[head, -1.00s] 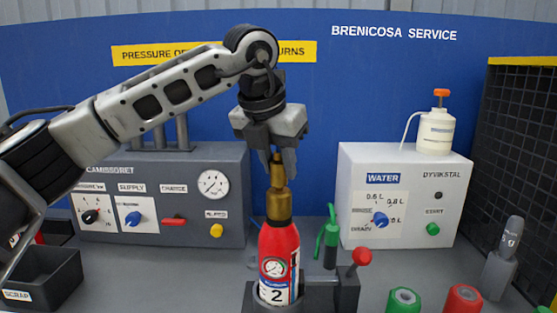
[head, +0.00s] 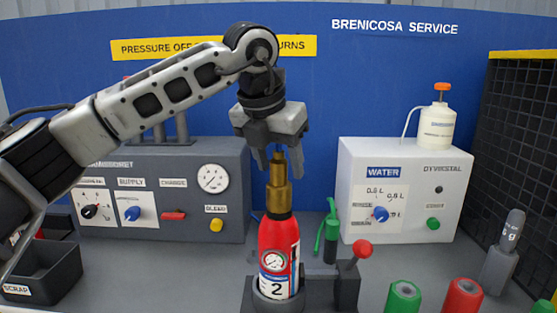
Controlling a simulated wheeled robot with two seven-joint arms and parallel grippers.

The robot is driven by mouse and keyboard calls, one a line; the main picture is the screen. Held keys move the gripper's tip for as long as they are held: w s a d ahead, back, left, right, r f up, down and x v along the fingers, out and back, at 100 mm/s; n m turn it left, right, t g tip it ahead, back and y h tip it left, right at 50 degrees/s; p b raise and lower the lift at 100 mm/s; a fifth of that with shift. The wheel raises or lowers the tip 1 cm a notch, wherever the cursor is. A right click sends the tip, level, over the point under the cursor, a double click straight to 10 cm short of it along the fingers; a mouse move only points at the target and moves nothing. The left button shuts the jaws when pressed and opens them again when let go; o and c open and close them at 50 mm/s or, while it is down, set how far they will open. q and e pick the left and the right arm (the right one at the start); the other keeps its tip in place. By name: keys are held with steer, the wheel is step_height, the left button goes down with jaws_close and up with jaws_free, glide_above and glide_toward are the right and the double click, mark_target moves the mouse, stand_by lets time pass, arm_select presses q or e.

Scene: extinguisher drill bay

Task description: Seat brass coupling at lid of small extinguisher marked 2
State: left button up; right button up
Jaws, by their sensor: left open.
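The small red extinguisher marked 2 (head: 272,242) stands upright in a dark holder (head: 262,303) at the front middle of the bench. The brass coupling (head: 278,184) sits upright on top of the extinguisher, touching its dark neck. My left gripper (head: 279,170) is directly above, pointing down. Its fingers are spread on either side of the coupling's narrow tip, with gaps visible, and it holds nothing. The exact fit between coupling and neck is too small to tell. My right gripper is not in view.
A red-knobbed lever (head: 361,250) and a green nozzle (head: 331,235) stand right of the extinguisher. A grey panel (head: 215,215) and a white water box (head: 400,165) stand behind. A scrap bin (head: 62,272) is at left. Green (head: 404,297) and red (head: 463,297) cylinders stand front right.

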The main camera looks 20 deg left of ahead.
arm_select(q)
steer(key=v, duration=1.6)
steer(key=shift+b, duration=0.3)
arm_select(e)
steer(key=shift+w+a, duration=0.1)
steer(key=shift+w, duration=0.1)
arm_select(q)
steer(key=shift+s+f, duration=0.1)
steer(key=shift+s, duration=0.05)
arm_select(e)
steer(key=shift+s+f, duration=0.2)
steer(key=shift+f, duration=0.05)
